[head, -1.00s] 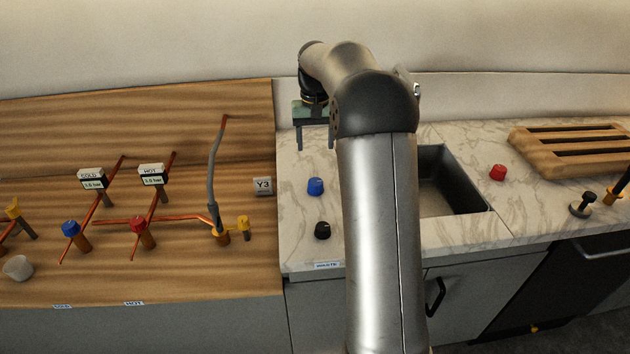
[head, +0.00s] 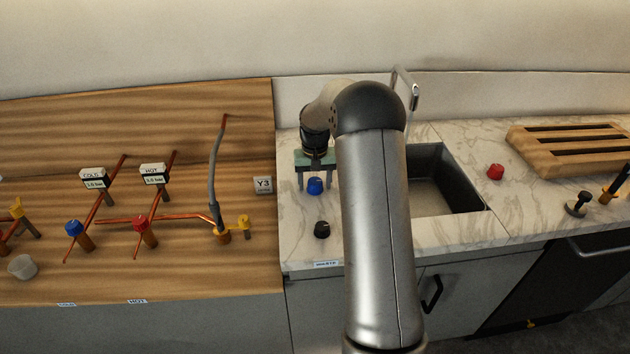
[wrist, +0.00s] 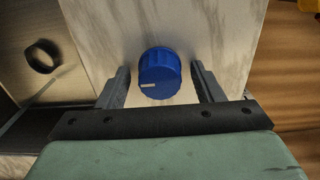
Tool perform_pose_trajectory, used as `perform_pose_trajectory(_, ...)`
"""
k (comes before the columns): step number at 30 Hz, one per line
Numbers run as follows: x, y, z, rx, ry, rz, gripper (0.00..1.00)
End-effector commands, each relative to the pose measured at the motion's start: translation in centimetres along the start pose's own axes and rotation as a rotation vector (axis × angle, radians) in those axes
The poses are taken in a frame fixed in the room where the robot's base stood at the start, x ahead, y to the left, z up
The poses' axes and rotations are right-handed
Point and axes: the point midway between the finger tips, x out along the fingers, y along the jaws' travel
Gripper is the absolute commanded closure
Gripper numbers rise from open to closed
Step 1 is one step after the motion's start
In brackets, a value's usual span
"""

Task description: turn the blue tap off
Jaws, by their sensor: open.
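A blue tap knob (head: 315,186) stands on the marble counter left of the sink. In the wrist view the blue knob (wrist: 160,73) shows a white mark on its face, pointing left in the picture. My gripper (head: 315,184) points down over the knob. In the wrist view my gripper (wrist: 160,80) is open, one finger on each side of the knob, with a gap on both sides. Another blue knob (head: 73,228) sits on a copper pipe on the wooden panel at the left, beside the COLD gauge (head: 94,178).
A black knob (head: 322,230) stands in front of the blue one. The sink (head: 450,185) with its tall spout lies to the right, partly behind my arm. A red knob (head: 495,172) and a wooden rack (head: 570,150) are farther right. A Y3 sign (head: 263,185) stands at left.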

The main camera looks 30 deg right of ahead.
Motion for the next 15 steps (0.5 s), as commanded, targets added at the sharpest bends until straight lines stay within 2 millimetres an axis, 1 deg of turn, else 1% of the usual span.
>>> perform_pose_trajectory(2, -0.01, 0.00, 0.00, 0.000, 0.000, 0.000, 0.39)
perform_pose_trajectory(3, -0.01, 0.01, 0.00, 0.000, 0.000, 0.000, 0.42)
perform_pose_trajectory(5, -0.02, 0.01, 0.00, 0.000, 0.000, 0.000, 0.59)
perform_pose_trajectory(6, -0.03, 0.01, 0.00, 0.000, 0.000, 0.000, 0.70)
perform_pose_trajectory(7, -0.03, 0.01, 0.00, 0.000, 0.000, 0.000, 0.78)
perform_pose_trajectory(8, -0.04, 0.00, -0.01, 0.000, 0.000, 0.000, 0.84)
perform_pose_trajectory(15, -0.04, 0.00, -0.01, -0.009, 0.000, 0.000, 0.84)
